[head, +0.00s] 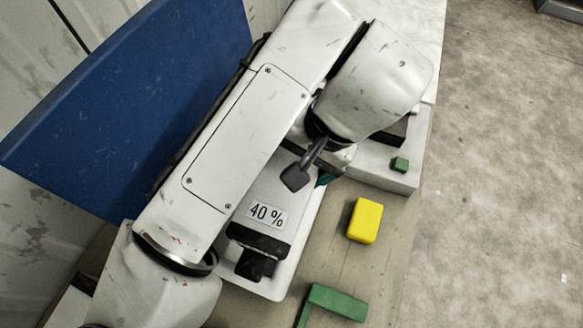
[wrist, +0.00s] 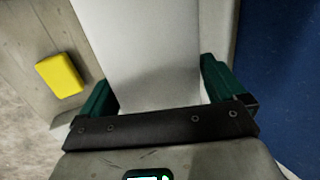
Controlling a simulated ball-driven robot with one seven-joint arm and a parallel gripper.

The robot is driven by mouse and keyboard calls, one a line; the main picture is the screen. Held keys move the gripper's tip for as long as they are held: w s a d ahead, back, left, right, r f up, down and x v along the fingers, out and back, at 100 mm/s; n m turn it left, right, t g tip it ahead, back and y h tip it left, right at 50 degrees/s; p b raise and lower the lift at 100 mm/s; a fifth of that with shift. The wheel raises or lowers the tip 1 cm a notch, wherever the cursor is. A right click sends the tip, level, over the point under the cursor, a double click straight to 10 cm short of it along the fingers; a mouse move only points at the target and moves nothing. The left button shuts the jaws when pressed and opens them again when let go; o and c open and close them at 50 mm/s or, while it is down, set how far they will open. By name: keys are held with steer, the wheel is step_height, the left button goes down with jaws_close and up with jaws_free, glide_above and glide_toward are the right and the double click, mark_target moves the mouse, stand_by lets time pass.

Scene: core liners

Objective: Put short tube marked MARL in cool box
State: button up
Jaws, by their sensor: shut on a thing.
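My gripper (wrist: 156,80) shows in the wrist view, its dark green fingers set wide apart on either side of a broad pale grey-white thing (wrist: 135,35), and is shut on it. No marking shows on this face, so I cannot tell whether it is the MARL tube. In the head view my white arm hides most of the gripper; only a bit of green shows below the wrist. No MARL lettering can be read in either view. I cannot tell for certain which thing is the cool box.
A white body labelled 40 % (head: 267,215) with a black end lies under my arm. A yellow block (head: 365,220) and a green angled piece (head: 338,302) lie on the table. A small green block (head: 400,164) sits on a white block (head: 388,180). A blue panel (head: 130,110) stands left.

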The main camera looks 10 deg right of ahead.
steer(key=w+f+b, duration=0.3)
steer(key=b, duration=0.1)
steer(key=w+a+f+b, duration=0.1)
steer(key=w+f+b, duration=0.3)
steer(key=b, duration=0.1)
steer(key=w+a+f+b, duration=0.1)
steer(key=w+f+b, duration=0.2)
steer(key=w+b, duration=0.1)
steer(key=shift+f+b, duration=0.2)
steer(key=shift+b, duration=0.5)
steer(key=shift+f+b, duration=0.7)
steer(key=shift+b, duration=0.05)
steer(key=shift+r, duration=0.1)
steer(key=shift+f, duration=0.6)
steer(key=o, duration=1.6)
steer(key=shift+s+d, duration=0.1)
